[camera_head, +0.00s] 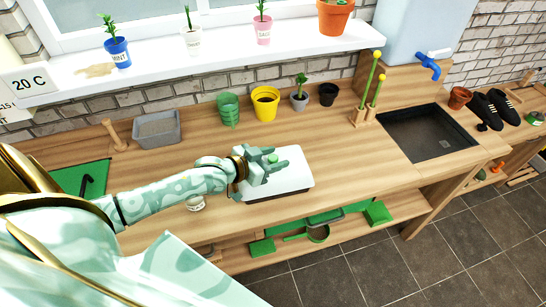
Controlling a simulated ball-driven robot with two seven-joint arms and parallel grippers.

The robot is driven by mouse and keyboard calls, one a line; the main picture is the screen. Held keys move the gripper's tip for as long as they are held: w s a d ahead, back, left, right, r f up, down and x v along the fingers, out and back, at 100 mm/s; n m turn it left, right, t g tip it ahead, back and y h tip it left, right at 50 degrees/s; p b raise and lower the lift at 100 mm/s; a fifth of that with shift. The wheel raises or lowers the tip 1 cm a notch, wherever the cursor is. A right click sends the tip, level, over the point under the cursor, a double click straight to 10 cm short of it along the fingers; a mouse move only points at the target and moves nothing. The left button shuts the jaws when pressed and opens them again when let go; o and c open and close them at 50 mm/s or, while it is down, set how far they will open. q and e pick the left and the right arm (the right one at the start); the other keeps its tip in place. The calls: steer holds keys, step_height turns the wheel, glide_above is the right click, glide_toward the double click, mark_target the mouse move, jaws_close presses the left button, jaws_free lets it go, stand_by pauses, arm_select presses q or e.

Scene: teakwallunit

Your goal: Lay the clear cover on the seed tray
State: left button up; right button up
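A pale, whitish rectangular cover (294,181) with a small green knob (272,158) is at the middle of the wooden bench. The hand hides the cover's left part. A grey tray (172,140) with a greyish filling stands at the back left of the bench, apart from the cover; I cannot tell if it is the seed tray. My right gripper is not in view.
A green cup (228,110), a yellow pot (265,104), a grey pot with a plant (299,101) and a black pot (328,95) line the back. A dark sink (428,136) is at the right. The bench right of the cover is clear.

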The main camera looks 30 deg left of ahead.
arm_select(q)
steer(key=shift+r, duration=0.1)
steer(key=shift+s+a+r, duration=0.1)
steer(key=shift+s+r, duration=0.05)
steer(key=shift+s, duration=0.2)
steer(key=p+v, duration=0.2)
steer(key=v, duration=0.9)
steer(key=shift+s+a+r+p, duration=0.1)
steer(key=shift+p, duration=0.2)
